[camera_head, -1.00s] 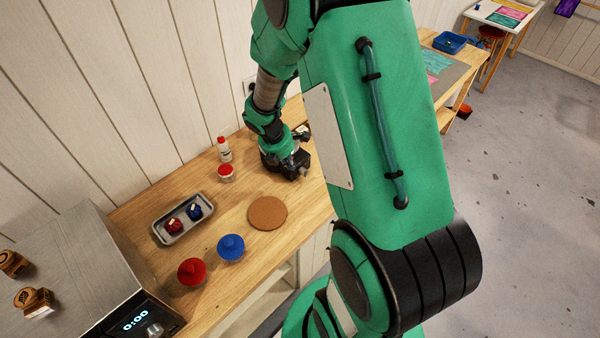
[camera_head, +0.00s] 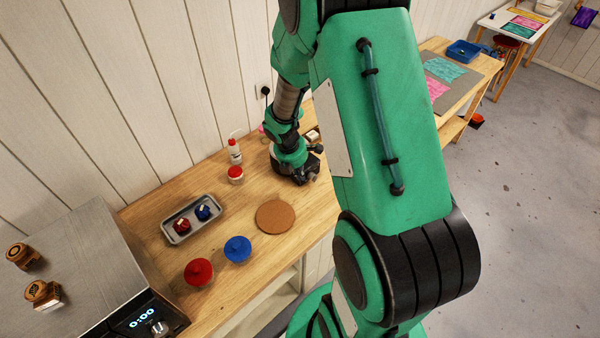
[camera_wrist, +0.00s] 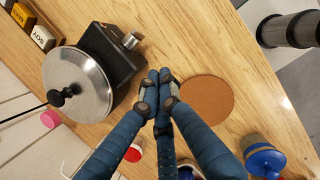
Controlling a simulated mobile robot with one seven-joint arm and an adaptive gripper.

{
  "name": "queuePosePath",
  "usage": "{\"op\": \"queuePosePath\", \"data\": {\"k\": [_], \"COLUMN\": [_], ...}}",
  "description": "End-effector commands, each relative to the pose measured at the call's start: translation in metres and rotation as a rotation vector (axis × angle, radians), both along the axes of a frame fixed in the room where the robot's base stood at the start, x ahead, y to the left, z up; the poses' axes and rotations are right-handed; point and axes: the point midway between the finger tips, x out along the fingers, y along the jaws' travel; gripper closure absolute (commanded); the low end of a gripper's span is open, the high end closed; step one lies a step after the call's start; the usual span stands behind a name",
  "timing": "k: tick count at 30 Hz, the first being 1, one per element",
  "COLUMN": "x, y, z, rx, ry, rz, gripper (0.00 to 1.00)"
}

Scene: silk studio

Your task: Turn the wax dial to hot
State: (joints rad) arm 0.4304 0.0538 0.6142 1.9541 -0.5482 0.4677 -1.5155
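The wax pot shows in the wrist view as a dark body with a round steel lid (camera_wrist: 78,84) and a black lid knob. The wax dial (camera_wrist: 131,41) is a small silver knob on the pot's dark side. Its setting is too small to read. My gripper (camera_wrist: 158,76) has blue fingers, with tips together and nothing seen between them. The fingertips appear to the right of the pot and below the dial in the wrist view, apart from the dial. In the head view my wrist covers much of the pot area, and the fingers cannot be made out.
A cork mat (camera_head: 276,216) lies beside the pot area. A red-capped bottle (camera_head: 235,152), a red-lidded jar (camera_head: 235,175), a grey tray (camera_head: 178,239) and red (camera_head: 198,272) and blue (camera_head: 237,249) lidded pots stand leftward. Labelled blocks (camera_wrist: 42,37) lie beyond the wax pot.

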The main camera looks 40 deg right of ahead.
Motion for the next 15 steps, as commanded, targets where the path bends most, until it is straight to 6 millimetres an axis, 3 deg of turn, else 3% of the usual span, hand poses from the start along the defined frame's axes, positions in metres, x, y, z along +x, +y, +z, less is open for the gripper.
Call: {"op": "queuePosePath", "data": {"k": [9,15], "x": [-0.002,-0.002], "y": [-0.013,-0.029], "z": [-0.052,-0.075], "rx": [0.002,0.001], "ry": [0.004,0.002], "rz": [-0.001,-0.004], "gripper": [1.00,1.00]}}
